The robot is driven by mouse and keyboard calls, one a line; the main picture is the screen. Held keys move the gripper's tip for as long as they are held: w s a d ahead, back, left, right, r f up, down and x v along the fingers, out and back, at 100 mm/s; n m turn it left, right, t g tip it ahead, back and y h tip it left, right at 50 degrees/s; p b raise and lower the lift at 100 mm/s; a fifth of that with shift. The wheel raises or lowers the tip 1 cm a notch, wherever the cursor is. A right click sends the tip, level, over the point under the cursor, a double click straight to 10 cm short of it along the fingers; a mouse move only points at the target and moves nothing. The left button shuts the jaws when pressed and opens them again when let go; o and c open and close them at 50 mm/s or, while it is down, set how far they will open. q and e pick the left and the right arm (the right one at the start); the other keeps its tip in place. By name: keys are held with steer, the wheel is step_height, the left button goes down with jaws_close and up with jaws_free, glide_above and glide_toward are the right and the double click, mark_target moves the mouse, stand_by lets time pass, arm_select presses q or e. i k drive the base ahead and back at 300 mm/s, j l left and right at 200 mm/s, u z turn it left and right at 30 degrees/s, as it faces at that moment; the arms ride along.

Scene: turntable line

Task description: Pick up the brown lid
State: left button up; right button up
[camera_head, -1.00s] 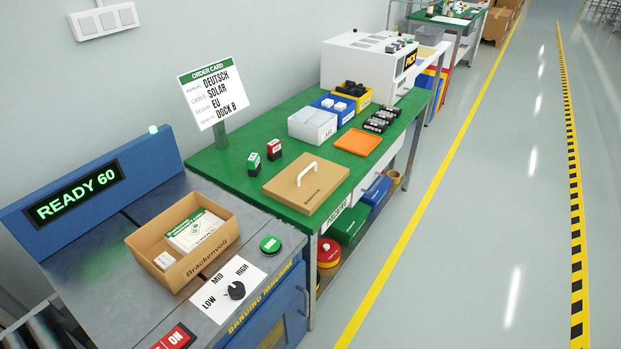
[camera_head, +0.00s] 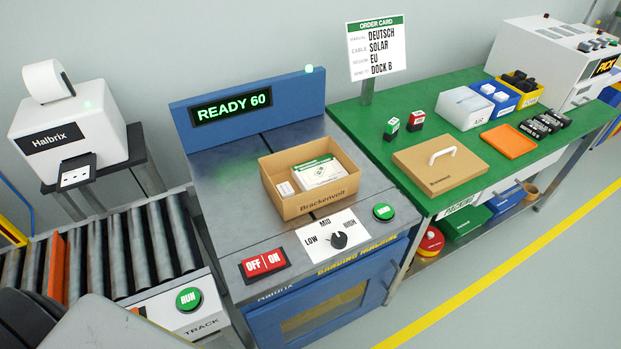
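The brown lid (camera_head: 422,170) lies flat on the green packing table (camera_head: 372,137), near its front left part. A white handle (camera_head: 442,154) arches up from its top. An open brown box (camera_head: 303,203) marked Brackenvolt stands on the grey banding machine to the left of the lid. It holds a white and green booklet (camera_head: 318,171) and a small white item. Neither of my grippers shows in the view.
The banding machine has an OFF/ON switch (camera_head: 264,263), a dial (camera_head: 339,240) and a green button (camera_head: 383,212). An orange tray (camera_head: 508,141), an order card (camera_head: 377,48), two stamps and several bins share the green table. A roller track (camera_head: 110,250) and a label printer (camera_head: 70,135) stand left. Floor at lower right is clear.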

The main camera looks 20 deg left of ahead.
mark_target(437, 166)
steer(key=i+l, duration=0.2)
steer(key=l, duration=0.2)
steer(key=i+l+u, duration=0.15)
steer(key=l+u, duration=0.15)
steer(key=l, duration=0.2)
steer(key=i+l+u, duration=0.25)
steer(key=l, duration=0.25)
steer(key=l+u, duration=0.3)
steer(key=l, duration=0.2)
